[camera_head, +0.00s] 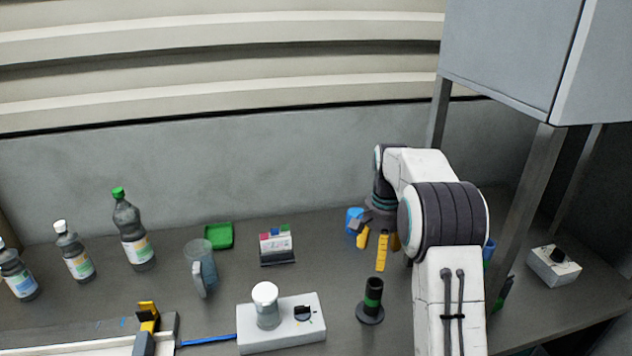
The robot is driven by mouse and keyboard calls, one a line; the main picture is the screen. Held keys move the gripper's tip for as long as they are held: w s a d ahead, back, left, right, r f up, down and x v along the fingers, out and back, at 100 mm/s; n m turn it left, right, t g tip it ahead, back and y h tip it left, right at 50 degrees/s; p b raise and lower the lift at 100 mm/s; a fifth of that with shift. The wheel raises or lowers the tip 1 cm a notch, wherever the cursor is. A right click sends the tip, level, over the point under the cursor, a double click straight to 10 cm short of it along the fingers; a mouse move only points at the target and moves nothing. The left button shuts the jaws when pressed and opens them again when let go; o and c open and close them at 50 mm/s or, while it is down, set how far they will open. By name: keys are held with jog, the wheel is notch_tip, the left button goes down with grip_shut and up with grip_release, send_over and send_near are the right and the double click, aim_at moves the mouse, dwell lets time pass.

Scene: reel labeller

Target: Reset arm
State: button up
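My white and dark-grey arm rises from the bottom right, bends at a large dark elbow, and reaches toward the back of the bench. Its wrist points down near the back wall. My gripper (377,243) hangs below the wrist, low over the bench, among yellow and grey parts. The wrist and elbow partly hide it, and its fingers are hard to separate from the small things around it. A blue object (353,216) stands right beside it, to the left. I cannot tell whether they touch.
A dark cylinder with a green band (373,296) stands in front of the gripper. A white device (283,325), a jug (201,267), a green tray (219,236) and several bottles (133,229) are to the left. A grey cabinet (515,50) on legs and a switch box (554,266) are right.

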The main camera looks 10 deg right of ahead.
jog(key=s+a+f+n+g, duration=0.1)
jog(key=s+a+f+n, duration=0.1)
jog(key=s+f+n, duration=0.5)
jog(key=s+a+r+n+t, duration=0.1)
jog(key=s+a+r, duration=0.2)
jog(key=s, duration=0.4)
jog(key=s+a+r+n+t, duration=0.1)
jog(key=s+a+r+t, duration=0.1)
jog(key=s+r, duration=0.4)
jog(key=s+a+r+n+t, duration=0.1)
jog(key=s+a+r, duration=0.3)
jog(key=s, duration=0.6)
jog(key=shift+r+t, duration=0.6)
jog(key=shift+t, duration=0.1)
